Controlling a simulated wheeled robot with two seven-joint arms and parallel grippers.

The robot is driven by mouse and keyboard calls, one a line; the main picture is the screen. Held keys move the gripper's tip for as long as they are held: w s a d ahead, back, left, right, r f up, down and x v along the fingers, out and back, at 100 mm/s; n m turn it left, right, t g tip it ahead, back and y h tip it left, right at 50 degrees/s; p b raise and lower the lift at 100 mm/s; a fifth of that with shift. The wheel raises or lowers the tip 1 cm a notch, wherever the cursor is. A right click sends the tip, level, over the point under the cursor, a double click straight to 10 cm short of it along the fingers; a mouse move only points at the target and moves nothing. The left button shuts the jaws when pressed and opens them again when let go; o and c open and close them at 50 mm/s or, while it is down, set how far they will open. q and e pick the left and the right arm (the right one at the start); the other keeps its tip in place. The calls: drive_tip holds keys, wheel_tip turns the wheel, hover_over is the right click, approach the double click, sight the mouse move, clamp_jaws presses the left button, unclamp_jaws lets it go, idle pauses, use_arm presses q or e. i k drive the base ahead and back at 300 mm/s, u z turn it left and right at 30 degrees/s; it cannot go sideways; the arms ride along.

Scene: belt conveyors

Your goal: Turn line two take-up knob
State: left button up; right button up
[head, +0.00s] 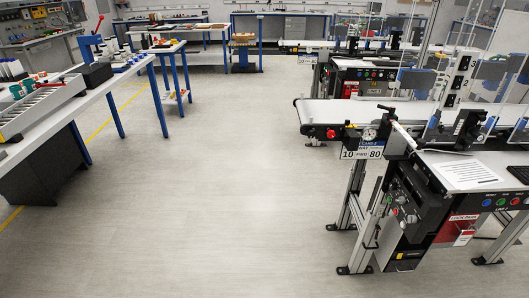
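A belt conveyor (325,106) with a pale belt stands at the right, its rounded end facing the open floor. A small red knob (331,134) sits on the dark side of that end, and I cannot tell for sure that it is the take-up knob. A sign (362,152) beside it shows the numbers 10 and 80 and seems to read line 2. A round gauge-like part (369,135) is just above the sign. Neither of my grippers is in view.
A control desk (465,170) with a paper sheet, coloured buttons and a red lockout box (456,231) stands at the front right. A second conveyor (375,66) is behind. Workbenches (75,97) line the left. The grey floor (230,180) between is clear.

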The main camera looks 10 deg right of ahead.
sight(331, 133)
drive_tip(key=z, duration=1.35)
drive_tip(key=k, duration=0.15)
drive_tip(key=u, duration=1.8)
drive_tip(key=i, duration=1.15)
drive_tip(key=z, duration=1)
